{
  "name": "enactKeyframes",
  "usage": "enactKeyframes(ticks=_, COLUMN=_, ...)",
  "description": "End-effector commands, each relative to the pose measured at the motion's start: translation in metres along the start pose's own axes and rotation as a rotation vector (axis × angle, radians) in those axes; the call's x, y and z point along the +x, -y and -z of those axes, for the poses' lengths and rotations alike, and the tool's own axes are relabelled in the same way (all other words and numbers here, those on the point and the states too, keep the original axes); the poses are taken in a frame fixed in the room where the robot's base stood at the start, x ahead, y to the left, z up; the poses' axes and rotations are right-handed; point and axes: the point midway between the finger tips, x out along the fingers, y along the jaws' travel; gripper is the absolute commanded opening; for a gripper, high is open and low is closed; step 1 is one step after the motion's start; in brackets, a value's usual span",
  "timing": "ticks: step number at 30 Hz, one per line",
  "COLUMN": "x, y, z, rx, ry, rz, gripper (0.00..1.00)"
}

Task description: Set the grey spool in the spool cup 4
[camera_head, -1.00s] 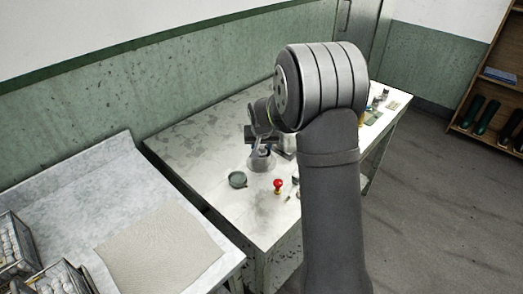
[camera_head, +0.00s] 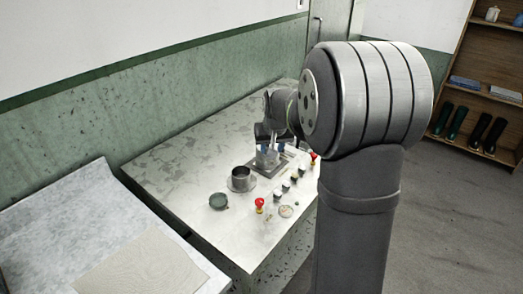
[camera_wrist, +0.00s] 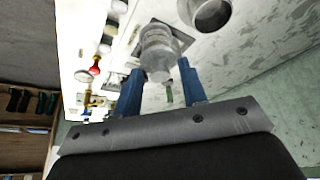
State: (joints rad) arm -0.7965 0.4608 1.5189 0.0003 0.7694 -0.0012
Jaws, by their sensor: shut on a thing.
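The grey spool (camera_wrist: 158,52) is a pale, partly see-through ribbed piece between the blue fingers of my gripper (camera_wrist: 160,75) in the wrist view. My gripper is shut on it. In the head view my gripper (camera_head: 268,150) is over the middle of the table, just beyond the metal pot, with the spool low between its fingers. A dark square plate (camera_head: 288,163) lies below and beside it. Several small dark-and-white fittings (camera_head: 286,186) stand in a row along the table's front side. I cannot tell which thing is spool cup 4.
A round metal pot (camera_head: 240,179) stands left of my gripper; it also shows in the wrist view (camera_wrist: 212,14). A small green dish (camera_head: 218,201) and a red-topped valve (camera_head: 260,204) stand nearer. Another red knob (camera_head: 313,158) is at right. The table's left part is clear.

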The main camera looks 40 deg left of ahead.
Motion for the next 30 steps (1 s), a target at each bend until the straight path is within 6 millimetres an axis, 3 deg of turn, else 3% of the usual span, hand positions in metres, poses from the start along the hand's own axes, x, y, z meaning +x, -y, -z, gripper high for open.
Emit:
enactKeyframes(ticks=5, x=0.006, y=0.043, z=-0.008, rx=-0.114, ry=0.004, rz=0.048, gripper=0.16)
enactKeyframes(ticks=9, x=0.015, y=0.099, z=-0.021, rx=-0.252, ry=0.005, rz=0.106, gripper=0.16)
enactKeyframes(ticks=15, x=0.023, y=0.159, z=-0.042, rx=-0.409, ry=0.001, rz=0.17, gripper=0.16)
enactKeyframes(ticks=21, x=0.026, y=0.182, z=-0.052, rx=-0.47, ry=0.0, rz=0.195, gripper=0.16)
enactKeyframes(ticks=30, x=0.04, y=0.182, z=-0.058, rx=-0.472, ry=0.0, rz=0.195, gripper=0.16)
